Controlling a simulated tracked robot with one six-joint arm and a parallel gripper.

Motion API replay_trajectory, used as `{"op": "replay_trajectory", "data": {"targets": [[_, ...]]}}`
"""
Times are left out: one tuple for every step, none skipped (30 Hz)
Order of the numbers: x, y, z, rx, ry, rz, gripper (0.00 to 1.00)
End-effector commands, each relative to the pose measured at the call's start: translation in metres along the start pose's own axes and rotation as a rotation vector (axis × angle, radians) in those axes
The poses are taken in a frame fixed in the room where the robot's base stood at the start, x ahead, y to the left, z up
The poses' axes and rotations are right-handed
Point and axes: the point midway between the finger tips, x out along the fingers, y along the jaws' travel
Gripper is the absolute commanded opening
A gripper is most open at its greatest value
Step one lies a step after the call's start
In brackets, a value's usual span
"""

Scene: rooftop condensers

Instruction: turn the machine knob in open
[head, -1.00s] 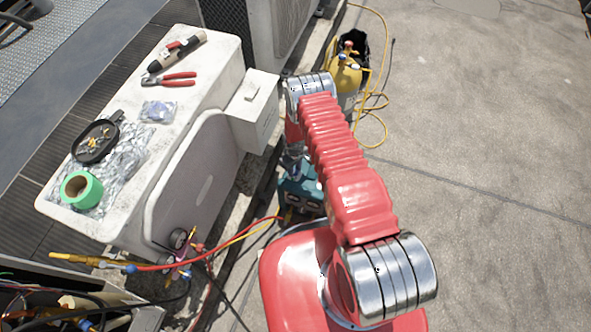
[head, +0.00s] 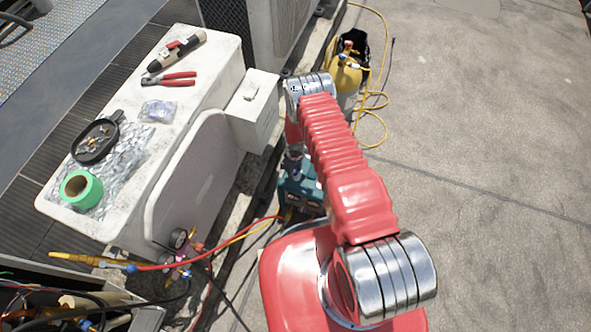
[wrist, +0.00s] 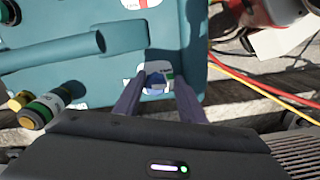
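The teal machine (head: 302,198) stands low on the ground beside the white condenser, partly hidden by my red arm. In the wrist view its teal casing (wrist: 85,62) fills the upper left. A small blue knob (wrist: 155,85) with a pale, green-marked label around it sits on the casing. My gripper (wrist: 159,76) is open, with one dark finger on each side of the knob. Small gaps seem to separate the fingers from the knob; contact is not clear. In the head view the gripper is mostly hidden beneath the arm.
A teal handle (wrist: 50,52) and brass fittings (wrist: 46,110) lie left of my gripper. Red and yellow hoses (wrist: 270,90) run at the right. The white condenser (head: 215,70) carries tools and green tape (head: 81,189). A yellow cylinder (head: 344,77) stands behind. Open roof lies right.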

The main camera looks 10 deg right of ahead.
Motion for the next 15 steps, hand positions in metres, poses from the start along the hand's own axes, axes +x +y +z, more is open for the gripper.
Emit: {"op": "replay_trajectory", "data": {"targets": [[-0.0005,0.0007,-0.0009,0.0,0.002,0.001,0.4],[-0.0008,0.0012,-0.0014,0.0,0.003,0.002,0.42],[-0.0012,0.0017,-0.002,0.0,0.004,0.003,0.44],[-0.0014,0.0021,-0.0024,0.0,0.005,0.004,0.44],[-0.0016,0.0024,-0.0028,0.0,0.006,0.004,0.44],[-0.0019,0.0028,-0.0031,0.001,0.006,0.005,0.44],[-0.002,0.003,-0.0034,0.001,0.007,0.006,0.44],[-0.0022,0.0032,-0.0036,0.001,0.007,0.006,0.44],[-0.0024,0.0035,-0.0039,0.001,0.008,0.006,0.44],[-0.0027,0.0037,-0.0041,0.001,0.008,0.007,0.44],[-0.0032,0.0038,-0.0043,0.001,0.009,0.007,0.44],[-0.0041,0.0041,-0.0046,0.001,0.009,0.007,0.44],[-0.0051,0.0042,-0.0048,0.001,0.01,0.008,0.44],[-0.0063,0.0044,-0.0049,0.001,0.01,0.008,0.44],[-0.0084,0.0045,-0.0051,0.001,0.01,0.008,0.44]]}}
